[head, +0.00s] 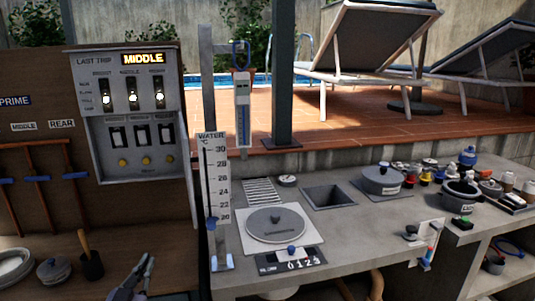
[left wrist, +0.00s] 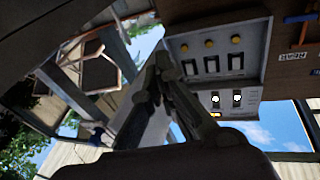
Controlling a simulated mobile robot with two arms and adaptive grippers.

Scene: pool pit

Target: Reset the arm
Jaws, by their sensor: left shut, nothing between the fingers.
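My left gripper (head: 147,264) shows at the bottom left of the head view, pointing up, with its fingers together and nothing between them. It also shows in the left wrist view (left wrist: 161,65), where its dark fingers meet at the tips in front of the grey control panel (left wrist: 215,70). In the head view the gripper is below that panel (head: 88,150), above the wooden surface and apart from things around it. My right gripper is not in view.
A dark cup with a wooden handle (head: 92,266) and a lidded pot (head: 53,270) stand left of my left gripper. A white water gauge (head: 212,180) stands to its right. The stone counter (head: 340,237) holds a round lid (head: 276,224), a square opening and several small containers.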

